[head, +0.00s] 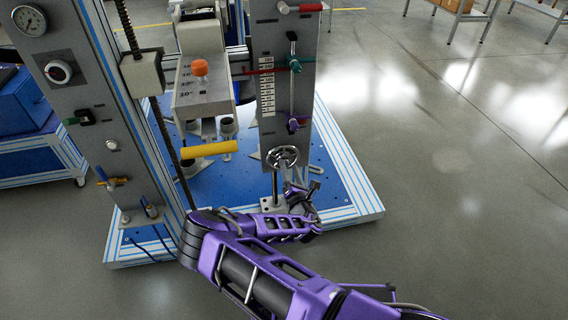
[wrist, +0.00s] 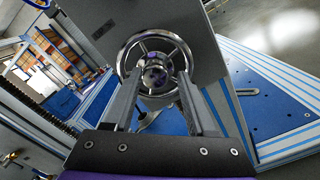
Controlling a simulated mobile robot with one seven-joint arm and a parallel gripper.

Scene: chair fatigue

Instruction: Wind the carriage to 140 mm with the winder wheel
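The winder wheel (head: 283,157) is a small chrome handwheel low on the grey upright panel (head: 283,60). In the wrist view the wheel (wrist: 155,78) faces me, with its rim, spokes and hub showing. My gripper (head: 298,186) is just below and right of the wheel in the head view. In the wrist view its two fingers (wrist: 159,82) are apart, their tips overlapping the wheel on either side of the hub. I cannot tell whether they touch it. A white scale (head: 267,95) is on the panel above the wheel; its figures are too small to read. I cannot tell which part is the carriage.
A yellow bar (head: 209,148) sticks out left of the wheel. An orange knob (head: 200,67) tops the grey block. Purple (head: 297,124) and teal (head: 295,65) clamps sit on a rod beside the scale. The floor to the right is clear.

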